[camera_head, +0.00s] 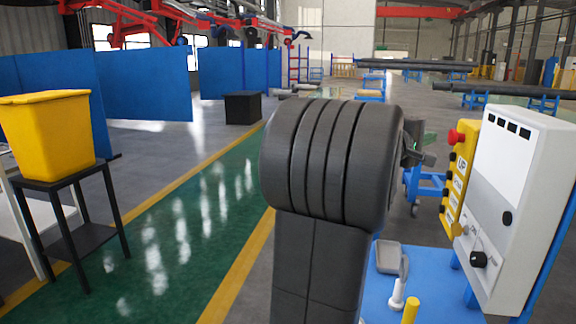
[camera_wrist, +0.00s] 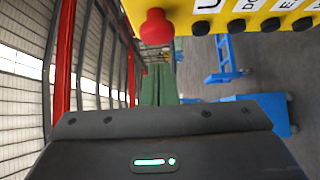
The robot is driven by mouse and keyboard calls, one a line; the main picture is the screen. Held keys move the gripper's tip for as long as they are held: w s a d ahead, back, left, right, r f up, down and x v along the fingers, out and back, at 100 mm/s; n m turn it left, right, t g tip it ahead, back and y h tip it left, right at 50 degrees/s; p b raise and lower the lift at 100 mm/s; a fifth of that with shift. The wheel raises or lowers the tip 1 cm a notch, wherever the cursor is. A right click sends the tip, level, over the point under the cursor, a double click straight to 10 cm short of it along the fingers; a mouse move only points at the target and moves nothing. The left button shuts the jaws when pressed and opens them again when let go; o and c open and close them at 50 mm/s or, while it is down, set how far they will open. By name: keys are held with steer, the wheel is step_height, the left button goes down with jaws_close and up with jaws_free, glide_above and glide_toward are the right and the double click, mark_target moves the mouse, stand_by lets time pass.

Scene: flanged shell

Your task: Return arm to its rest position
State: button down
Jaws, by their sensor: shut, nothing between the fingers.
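My gripper shows in the wrist view as a dark body with two green fingers (camera_wrist: 158,84) close together and nothing between them. In the head view my dark arm fills the middle, and only a small part of my gripper (camera_head: 428,139) shows behind it at the right, with a bit of green. In the wrist view a red button (camera_wrist: 157,27) on a yellow panel (camera_wrist: 230,12) is at the top, above the fingertips in the picture. I see no contact with it.
In the head view a white control box (camera_head: 515,150) and yellow button panel (camera_head: 458,178) stand close at right. A blue surface (camera_head: 440,300) with a grey pad and yellow post is below. A yellow bin (camera_head: 48,135) stands on a black stand (camera_head: 70,235) at left. The green walkway (camera_head: 165,235) is clear.

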steer(key=shift+s+a+b, duration=0.2)
steer(key=shift+a+b, duration=0.25)
steer(key=shift+a, duration=0.7)
steer(key=shift+s+a+b, duration=0.2)
steer(key=shift+a+b, duration=0.25)
steer(key=shift+a, duration=0.65)
